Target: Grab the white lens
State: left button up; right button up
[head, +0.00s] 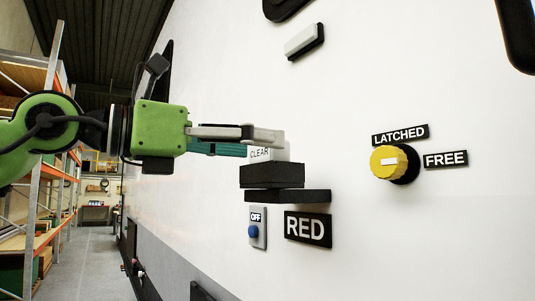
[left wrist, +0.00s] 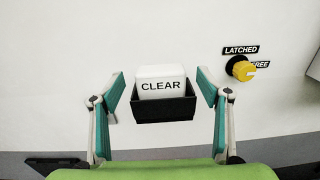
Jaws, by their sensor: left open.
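The white lens (left wrist: 161,76) is a block with rounded corners marked CLEAR. It sits upright in a black open-topped holder (left wrist: 163,109) on the white wall. In the head view the lens (head: 264,155) shows above the black holder (head: 271,176), partly covered by a finger. My left gripper (left wrist: 160,84) is open, with one teal-padded finger on each side of the lens and a gap to it on both sides. In the head view the left gripper (head: 250,141) reaches in from the left at lens height. My right gripper is not in view.
A black ledge (head: 287,196) is below the holder, with a RED label (head: 308,228) and a blue OFF switch (head: 254,231) under it. A yellow knob (head: 390,162) stands out to the right. A white bar (head: 303,41) is above. Shelving (head: 40,200) stands at far left.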

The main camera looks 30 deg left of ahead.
pick_arm(q)
jog(key=x, duration=0.2)
jog(key=shift+w+d+p, duration=0.1)
jog(key=shift+w+p, duration=0.25)
jog(key=shift+w+d, duration=0.25)
jog(key=shift+w, duration=0.05)
jog(key=shift+s+a, duration=0.1)
jog(key=shift+s, duration=0.05)
jog(key=shift+c, duration=1.4)
jog(key=c, duration=0.9)
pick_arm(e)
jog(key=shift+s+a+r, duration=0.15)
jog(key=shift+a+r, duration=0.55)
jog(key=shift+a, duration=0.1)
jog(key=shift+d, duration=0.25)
